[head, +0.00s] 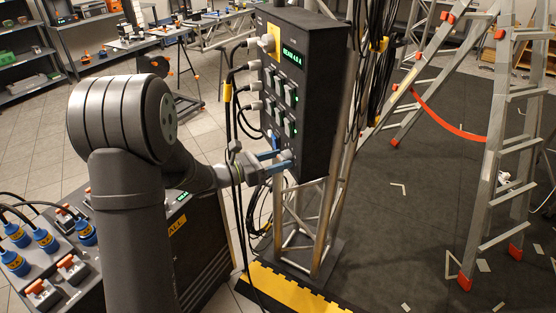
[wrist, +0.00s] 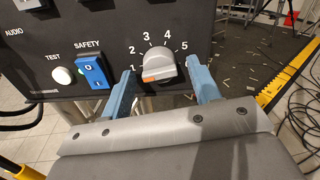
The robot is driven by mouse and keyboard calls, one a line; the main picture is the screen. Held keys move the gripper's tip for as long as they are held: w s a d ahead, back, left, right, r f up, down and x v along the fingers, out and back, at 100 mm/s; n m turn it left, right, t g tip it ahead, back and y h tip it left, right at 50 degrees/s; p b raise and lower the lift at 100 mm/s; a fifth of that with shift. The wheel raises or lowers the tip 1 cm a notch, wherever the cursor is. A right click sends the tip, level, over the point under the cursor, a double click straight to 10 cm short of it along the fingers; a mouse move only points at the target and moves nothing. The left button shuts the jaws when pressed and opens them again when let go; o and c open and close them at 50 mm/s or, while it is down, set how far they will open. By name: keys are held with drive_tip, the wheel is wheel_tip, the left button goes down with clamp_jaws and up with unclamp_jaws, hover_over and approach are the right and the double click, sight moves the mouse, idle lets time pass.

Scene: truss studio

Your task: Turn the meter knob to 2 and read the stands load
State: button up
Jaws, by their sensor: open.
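The meter knob (wrist: 166,66) is a grey dial on the black panel in the wrist view, with numbers 1 to 5 around it. Its orange mark lies at the left, by the 1. My gripper (wrist: 163,82) is open, its blue fingers on either side of the knob with gaps visible; I cannot tell whether either touches. In the head view, my gripper (head: 279,160) is at the lower part of the black panel box (head: 316,110). The green display (head: 293,57) there starts with BEAM; its small digits look like 4.6. The knob is not clear in the head view.
A blue SAFETY switch (wrist: 90,70) and a white TEST button (wrist: 62,75) sit left of the knob. Cables hang along the box's left side.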

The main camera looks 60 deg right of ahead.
drive_tip(key=shift+s+d, duration=0.15)
drive_tip(key=shift+d, duration=0.05)
drive_tip(key=c, duration=1)
drive_tip(key=shift+m, duration=3.8)
